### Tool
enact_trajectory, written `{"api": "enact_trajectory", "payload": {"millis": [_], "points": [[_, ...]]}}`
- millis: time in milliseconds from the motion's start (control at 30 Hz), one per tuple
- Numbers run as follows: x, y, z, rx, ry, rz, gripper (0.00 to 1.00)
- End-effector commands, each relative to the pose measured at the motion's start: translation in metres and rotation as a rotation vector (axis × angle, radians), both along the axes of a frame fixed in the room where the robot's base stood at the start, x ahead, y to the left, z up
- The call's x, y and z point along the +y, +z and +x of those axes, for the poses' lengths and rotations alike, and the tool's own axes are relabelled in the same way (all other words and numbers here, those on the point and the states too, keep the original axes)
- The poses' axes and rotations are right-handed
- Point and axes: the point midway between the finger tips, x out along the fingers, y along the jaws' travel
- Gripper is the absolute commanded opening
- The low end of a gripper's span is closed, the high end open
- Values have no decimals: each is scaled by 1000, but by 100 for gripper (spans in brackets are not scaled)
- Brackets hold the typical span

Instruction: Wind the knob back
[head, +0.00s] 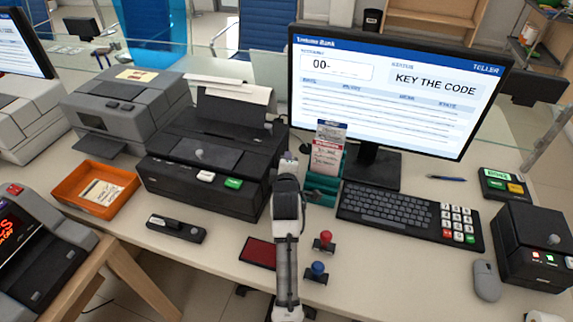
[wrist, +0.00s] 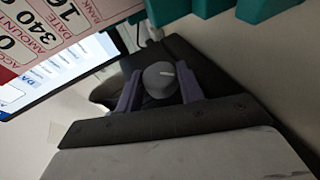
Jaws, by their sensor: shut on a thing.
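The knob (wrist: 160,82) is a round grey cap with a white index line, seen in the wrist view. My gripper (wrist: 157,76) is shut on it, with one finger on each side. In the head view my gripper (head: 288,164) is at the right side of the black printer (head: 200,180), and the knob there is hidden by my arm. The white line points to the right in the wrist view. The monitor (head: 395,95) reads "00-" and "KEY THE CODE".
A teal slip rack (head: 324,188) stands close to the right of my gripper and also shows in the wrist view (wrist: 215,8). Red (head: 324,241) and blue (head: 317,271) stamps and a red pad (head: 259,253) lie near my arm. The keyboard (head: 400,213) is farther right.

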Motion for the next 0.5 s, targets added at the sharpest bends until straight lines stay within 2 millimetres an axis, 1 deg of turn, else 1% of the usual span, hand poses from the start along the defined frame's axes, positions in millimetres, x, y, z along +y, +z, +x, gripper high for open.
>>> {"api": "enact_trajectory", "payload": {"millis": [267,500], "points": [[0,7,1,129,1,42,15],[-1,8,4,327,1,107,15]]}}
